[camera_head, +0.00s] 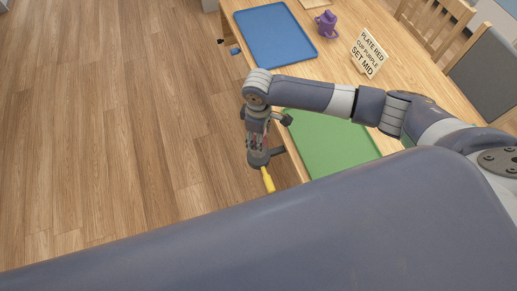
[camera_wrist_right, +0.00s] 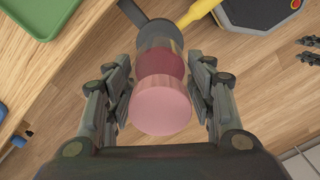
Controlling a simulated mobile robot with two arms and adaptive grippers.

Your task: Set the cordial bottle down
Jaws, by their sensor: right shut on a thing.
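My right gripper (camera_head: 258,138) is at the table's left edge, pointing down beside the green tray. In the right wrist view the right gripper (camera_wrist_right: 160,110) is shut around the cordial bottle (camera_wrist_right: 161,103), which has a pink top and a dark red body. In the head view the fingers hide most of the bottle. A dark grey crank (camera_wrist_right: 160,30) with a yellow handle (camera_wrist_right: 203,8) shows just beyond the bottle; the yellow handle also shows in the head view (camera_head: 267,180). I cannot tell whether bottle and crank touch.
A small blue knob (camera_head: 235,51) sits at the table edge. Open wooden floor (camera_head: 110,130) lies left.

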